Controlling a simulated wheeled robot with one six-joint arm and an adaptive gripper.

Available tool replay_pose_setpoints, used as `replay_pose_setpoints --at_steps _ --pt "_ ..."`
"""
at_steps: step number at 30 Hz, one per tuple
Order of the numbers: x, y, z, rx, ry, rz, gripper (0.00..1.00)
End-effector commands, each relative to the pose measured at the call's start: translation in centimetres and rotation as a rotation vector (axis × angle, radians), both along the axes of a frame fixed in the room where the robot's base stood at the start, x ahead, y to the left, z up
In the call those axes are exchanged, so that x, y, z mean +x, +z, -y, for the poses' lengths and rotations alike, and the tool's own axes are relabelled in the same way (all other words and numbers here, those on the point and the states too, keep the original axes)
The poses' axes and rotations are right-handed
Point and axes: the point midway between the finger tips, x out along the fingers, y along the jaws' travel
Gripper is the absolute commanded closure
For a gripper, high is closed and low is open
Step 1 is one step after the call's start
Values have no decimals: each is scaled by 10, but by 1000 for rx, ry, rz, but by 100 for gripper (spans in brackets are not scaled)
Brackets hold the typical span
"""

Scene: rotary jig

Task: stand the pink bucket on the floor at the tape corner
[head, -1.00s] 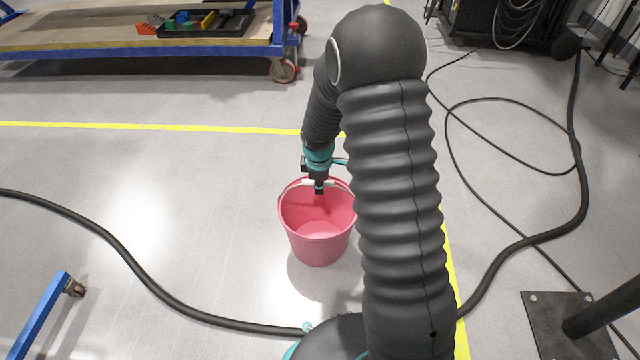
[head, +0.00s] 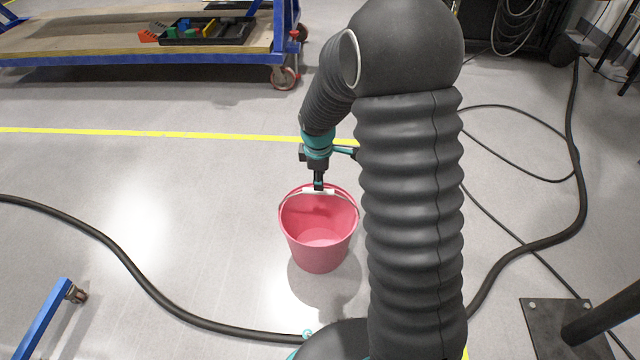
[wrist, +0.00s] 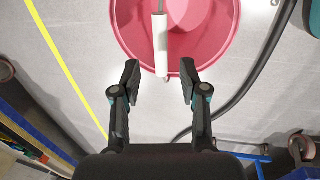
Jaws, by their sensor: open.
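The pink bucket (head: 318,254) appears to stand upright on the floor in the head view, with a shadow around its base. Its white handle grip (wrist: 160,45) is raised over the rim. My gripper (head: 319,184) is above the bucket at the handle. In the wrist view my gripper (wrist: 159,75) is open, with the near end of the grip between the spread fingertips and clear space on both sides. A yellow tape line (head: 150,134) runs behind the bucket. The tape corner is hidden behind my arm in the head view.
A black hose (head: 140,277) curves across the floor in front of the bucket. A blue cart (head: 200,58) stands at the back left, and a blue frame leg (head: 45,315) at the front left. A dark base plate (head: 540,325) is at the right. Floor left of the bucket is clear.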

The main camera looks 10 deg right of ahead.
Motion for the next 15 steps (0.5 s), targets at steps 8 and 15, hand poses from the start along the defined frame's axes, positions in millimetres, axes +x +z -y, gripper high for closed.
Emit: replay_pose_setpoints --at_steps 8,15 --pt "-6 32 -2 1 0 0 56" --pt "-24 69 -1 24 -96 35 56"
